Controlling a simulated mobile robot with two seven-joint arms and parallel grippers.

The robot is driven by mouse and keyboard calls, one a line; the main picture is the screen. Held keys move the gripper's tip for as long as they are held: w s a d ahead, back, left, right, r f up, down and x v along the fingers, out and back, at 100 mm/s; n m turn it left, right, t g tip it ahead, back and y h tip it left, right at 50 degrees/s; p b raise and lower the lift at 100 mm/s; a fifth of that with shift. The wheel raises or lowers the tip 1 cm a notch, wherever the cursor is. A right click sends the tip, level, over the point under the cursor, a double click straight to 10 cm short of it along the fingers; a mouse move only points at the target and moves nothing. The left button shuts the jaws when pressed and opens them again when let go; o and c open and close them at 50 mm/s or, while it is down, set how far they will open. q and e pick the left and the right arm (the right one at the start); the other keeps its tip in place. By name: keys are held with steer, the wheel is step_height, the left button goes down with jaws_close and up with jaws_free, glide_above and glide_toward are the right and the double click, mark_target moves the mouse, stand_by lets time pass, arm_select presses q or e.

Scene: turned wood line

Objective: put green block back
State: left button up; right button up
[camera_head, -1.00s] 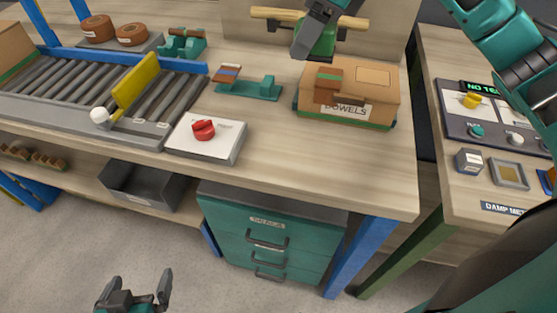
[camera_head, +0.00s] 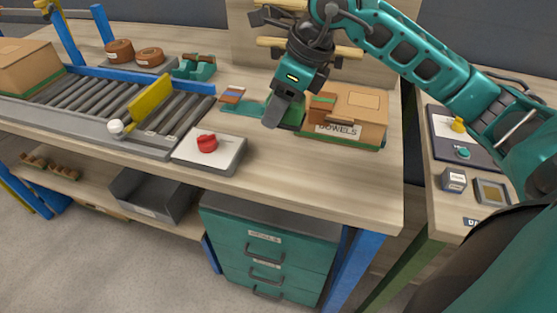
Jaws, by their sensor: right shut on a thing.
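My right gripper (camera_head: 281,109) is low over the bench, just left of the box labelled DOWELS (camera_head: 345,128). It is shut on the green block (camera_head: 293,116), which is mostly hidden by a grey finger. Only a dark green part shows between the finger and the box. I cannot tell whether the block touches the bench top. A teal holder (camera_head: 240,107) lies just left of the gripper, its right part close to the finger. A small block with brown, white and blue bands (camera_head: 232,95) sits at its back. My left gripper is not in view.
A white panel with a red knob (camera_head: 207,143) is at the bench front. A conveyor with a yellow paddle (camera_head: 150,103) is on the left. Dowels on a rack (camera_head: 345,50) stand behind the gripper. The bench front right (camera_head: 350,175) is clear.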

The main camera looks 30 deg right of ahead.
mark_target(272, 168)
step_height(272, 168, down, 13)
steer(key=shift+f+b, duration=0.1)
steer(key=shift+b, duration=0.3)
steer(key=shift+f, duration=0.15)
steer(key=o, duration=0.9)
steer(key=shift+o, duration=0.2)
